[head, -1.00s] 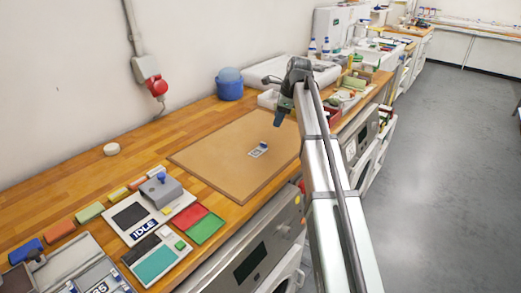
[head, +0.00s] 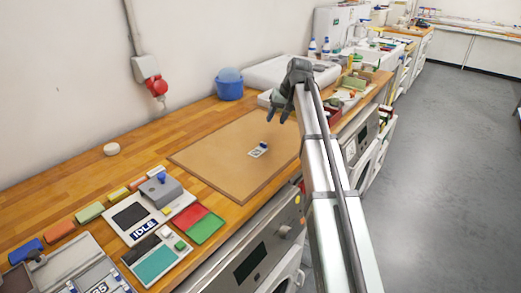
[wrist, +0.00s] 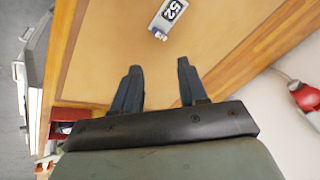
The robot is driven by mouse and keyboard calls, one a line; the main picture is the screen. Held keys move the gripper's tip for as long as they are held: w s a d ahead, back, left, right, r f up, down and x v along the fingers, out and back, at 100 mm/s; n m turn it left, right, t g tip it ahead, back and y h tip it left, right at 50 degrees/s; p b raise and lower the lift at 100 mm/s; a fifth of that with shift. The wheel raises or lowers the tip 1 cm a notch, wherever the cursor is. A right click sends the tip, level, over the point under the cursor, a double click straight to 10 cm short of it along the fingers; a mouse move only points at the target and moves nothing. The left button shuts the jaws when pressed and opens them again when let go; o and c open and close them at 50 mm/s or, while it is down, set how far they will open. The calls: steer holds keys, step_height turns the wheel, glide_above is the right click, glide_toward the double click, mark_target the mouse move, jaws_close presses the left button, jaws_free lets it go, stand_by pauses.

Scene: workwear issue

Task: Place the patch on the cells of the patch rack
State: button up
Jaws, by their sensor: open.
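The patch (head: 258,151) is a small white plate with dark print and a blue knob, lying on the tan board (head: 215,158). In the wrist view the patch (wrist: 170,14) is at the top edge, partly cut off, with a number like 52. My gripper (head: 278,116) is open and empty above the far part of the board, apart from the patch. Its two dark fingers (wrist: 158,68) point toward the patch in the wrist view. A grey tray-like thing (head: 70,262) at the lower left holds a plate marked 85; I cannot tell if it is the patch rack.
A grey device with an IDLE label (head: 144,229) stands left of the board, near red and green pads (head: 205,226) and several coloured blocks. Around the patch the board is clear.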

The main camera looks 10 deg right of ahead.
mark_target(264, 143)
steer(key=w+a+f+n, duration=0.1)
steer(key=f+n, duration=0.2)
steer(key=f, duration=0.1)
steer(key=w+a+f+n, duration=0.1)
steer(key=f+n, duration=0.2)
steer(key=f, duration=0.1)
steer(key=w+a+f+n, duration=0.2)
steer(key=f, duration=0.2)
steer(key=shift+f+n, duration=0.35)
steer(key=shift+n, duration=0.05)
stand_by(0.5)
steer(key=shift+c, duration=0.4)
jaws_close()
